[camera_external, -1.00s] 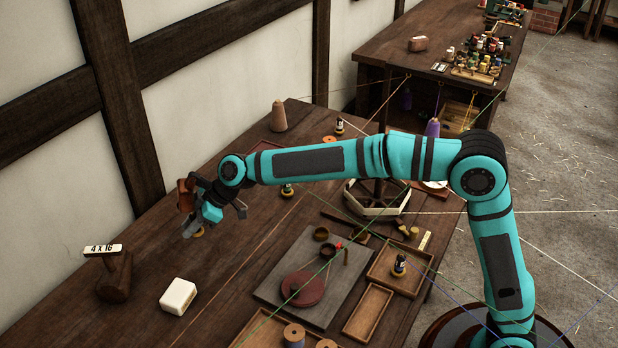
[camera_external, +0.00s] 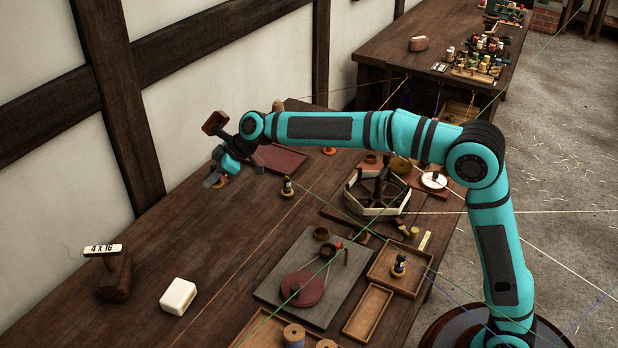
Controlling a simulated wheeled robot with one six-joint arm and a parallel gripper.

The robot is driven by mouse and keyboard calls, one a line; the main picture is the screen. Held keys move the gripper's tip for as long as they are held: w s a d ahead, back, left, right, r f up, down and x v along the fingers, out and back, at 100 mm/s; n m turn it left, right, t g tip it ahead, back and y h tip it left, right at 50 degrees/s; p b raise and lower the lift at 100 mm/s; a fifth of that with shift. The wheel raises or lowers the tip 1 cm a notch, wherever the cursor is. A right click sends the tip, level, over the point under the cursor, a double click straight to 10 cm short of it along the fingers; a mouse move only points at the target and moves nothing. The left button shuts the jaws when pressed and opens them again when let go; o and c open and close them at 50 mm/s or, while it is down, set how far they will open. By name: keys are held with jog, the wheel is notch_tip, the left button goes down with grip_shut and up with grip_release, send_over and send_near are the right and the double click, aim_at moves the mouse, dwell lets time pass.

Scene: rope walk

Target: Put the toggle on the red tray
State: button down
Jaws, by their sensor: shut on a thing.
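The red tray (camera_external: 286,159) lies on the dark wooden table near the wall, partly behind my forearm. It looks empty where it shows. My gripper (camera_external: 220,181) is raised above the table, to the left of the tray and apart from it. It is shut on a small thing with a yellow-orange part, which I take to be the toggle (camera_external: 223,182). The fingers hide most of it, so its shape cannot be made out.
A small dark bottle (camera_external: 287,187) stands just in front of the tray. The table's left middle is clear.

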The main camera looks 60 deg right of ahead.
jog(key=w+d+m+h, duration=0.1)
jog(key=w+d+m, duration=0.1)
jog(key=d, duration=1.4)
jog(key=m+t+h, duration=0.1)
send_over(272, 157)
jog(key=f, duration=0.9)
jog(key=shift+w, duration=0.2)
jog(key=c, duration=1.3)
grip_release()
jog(key=shift+f, duration=0.1)
jog(key=shift+o, duration=0.2)
jog(key=shift+s+d+r, duration=0.1)
jog(key=shift+s+r, duration=0.05)
jog(key=shift+r, duration=0.2)
jog(key=v, duration=1.1)
jog(key=shift+s, duration=0.3)
